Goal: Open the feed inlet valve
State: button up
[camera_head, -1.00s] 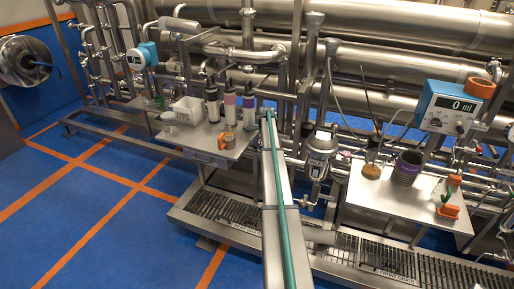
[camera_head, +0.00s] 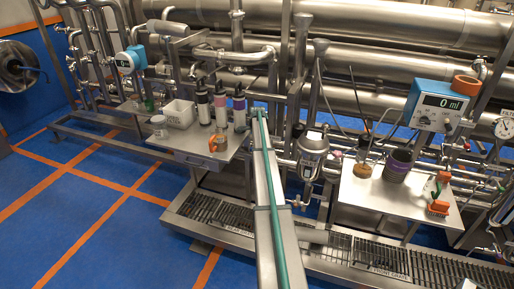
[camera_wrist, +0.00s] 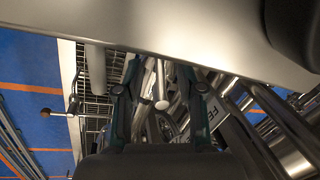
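The two dark teal fingers of my gripper (camera_wrist: 159,94) show in the wrist view, apart from each other. A metal rod with a pale round end (camera_wrist: 162,103) shows between them; I cannot tell whether it is part of the feed inlet valve, or how far beyond the fingers it is. A label (camera_wrist: 216,114) beginning "FE" is partly visible right of the fingers. A lever with a dark ball end (camera_wrist: 46,113) shows at the left. I cannot pick out the feed inlet valve for sure. In the head view I cannot make out my gripper.
In the head view, a steel side table (camera_head: 190,143) with bottles stands left of centre. A right-hand table (camera_head: 375,197) holds a dark cup (camera_head: 397,165) beneath a blue display box (camera_head: 437,105). Steel pipes (camera_head: 400,68) fill the back. Blue floor (camera_head: 80,210) is open at left.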

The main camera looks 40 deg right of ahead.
notch_tip(320, 180, up, 11)
jog(key=s+a, duration=0.1)
jog(key=shift+s+a+f, duration=0.15)
jog(key=shift+s+a, duration=0.05)
jog(key=shift+s, duration=0.15)
